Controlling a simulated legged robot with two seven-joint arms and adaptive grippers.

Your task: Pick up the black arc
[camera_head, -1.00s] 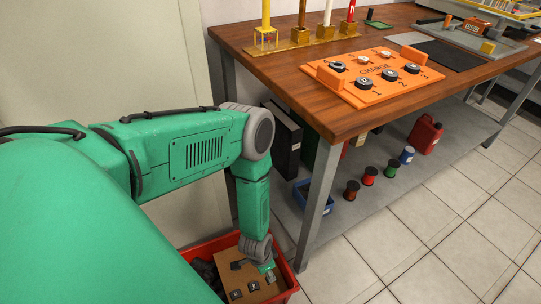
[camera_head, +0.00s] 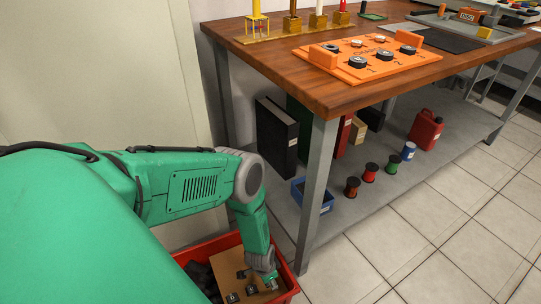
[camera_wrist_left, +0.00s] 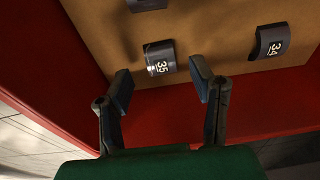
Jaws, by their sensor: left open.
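Several black arc pieces lie on a brown board (camera_head: 224,264) in a red bin (camera_head: 292,283) on the floor. In the left wrist view, an arc marked 35 (camera_wrist_left: 160,58) lies just beyond and between the fingertips of my left gripper (camera_wrist_left: 162,80). The fingers are apart and hold nothing. A second arc marked 34 (camera_wrist_left: 270,41) lies to the right, and part of a third (camera_wrist_left: 147,4) shows at the top edge. In the head view my left gripper (camera_head: 270,279) is low over the bin's right side. My right gripper is not in view.
The bin's red wall (camera_wrist_left: 240,118) runs close beneath the fingers in the left wrist view. A wooden table (camera_head: 300,86) with an orange panel (camera_head: 372,70) stands behind the bin, its metal leg (camera_head: 317,190) close by. Tiled floor to the right is clear.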

